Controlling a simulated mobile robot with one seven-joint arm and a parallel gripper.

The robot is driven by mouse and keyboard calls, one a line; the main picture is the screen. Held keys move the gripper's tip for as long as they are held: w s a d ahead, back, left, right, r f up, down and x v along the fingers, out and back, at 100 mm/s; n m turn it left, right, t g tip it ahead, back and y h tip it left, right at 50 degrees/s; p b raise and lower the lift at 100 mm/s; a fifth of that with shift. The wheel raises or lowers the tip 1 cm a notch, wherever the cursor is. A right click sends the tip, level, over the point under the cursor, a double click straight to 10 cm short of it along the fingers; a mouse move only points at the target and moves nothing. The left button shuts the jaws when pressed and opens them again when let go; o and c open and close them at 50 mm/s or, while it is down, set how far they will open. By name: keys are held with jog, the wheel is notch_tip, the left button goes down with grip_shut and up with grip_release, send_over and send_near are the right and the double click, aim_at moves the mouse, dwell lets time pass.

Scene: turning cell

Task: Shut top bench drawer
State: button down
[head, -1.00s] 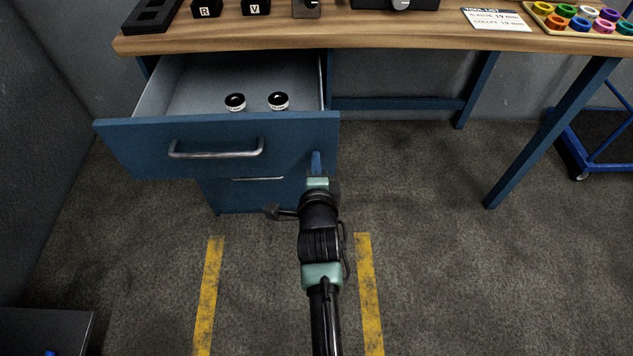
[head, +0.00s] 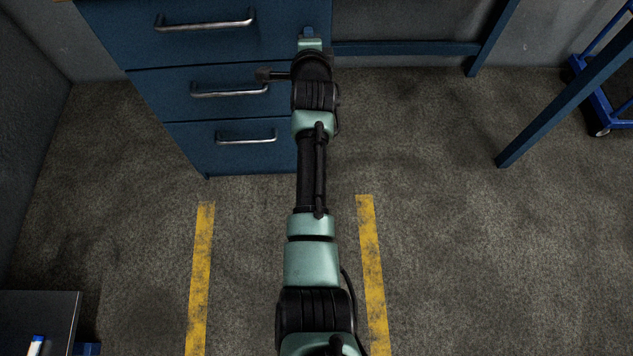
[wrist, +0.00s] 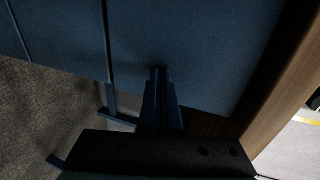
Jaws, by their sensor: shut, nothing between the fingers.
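The top bench drawer (head: 230,45) shows its blue front and bar handle (head: 205,20) at the top of the head view. Its front looks about level with the drawers below; a small gap cannot be ruled out, and its top edge is largely out of the head view. My gripper (head: 308,34) is shut and empty at the right end of this front. In the wrist view the fingertips (wrist: 158,75) point at the blue drawer front (wrist: 200,50) and seem to touch it, close to the wooden bench edge (wrist: 280,95).
Two lower drawers with handles, the middle one (head: 165,97) and the bottom one (head: 200,155), look shut. A blue bench leg (head: 550,115) and a blue trolley (head: 605,110) stand at right. A dark cabinet (head: 40,310) is at lower left. The floor between is clear.

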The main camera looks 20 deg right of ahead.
jog(key=shift+w+d+r, duration=0.2)
jog(key=shift+w+r, duration=0.15)
jog(key=shift+w, duration=0.25)
